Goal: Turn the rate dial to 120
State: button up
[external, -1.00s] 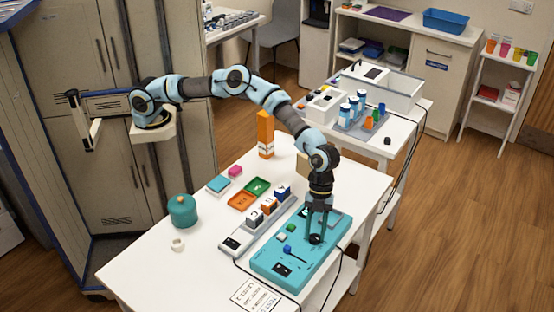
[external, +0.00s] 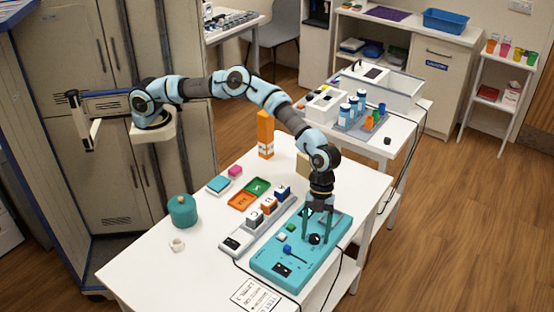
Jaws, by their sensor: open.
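A teal panel (external: 277,258) lies on the white table near its right side. The dial's markings and setting are too small to read.
Left of the panel stands a grey tray (external: 232,243) with several small blocks. A printed card (external: 256,296) lies at the front edge.

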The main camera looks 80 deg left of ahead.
jog(key=b+v, duration=0.2)
jog(key=v, duration=0.8)
jog(key=shift+a+r+b, duration=0.2)
jog(key=shift+r+b, duration=0.15)
jog(key=shift+w, duration=0.1)
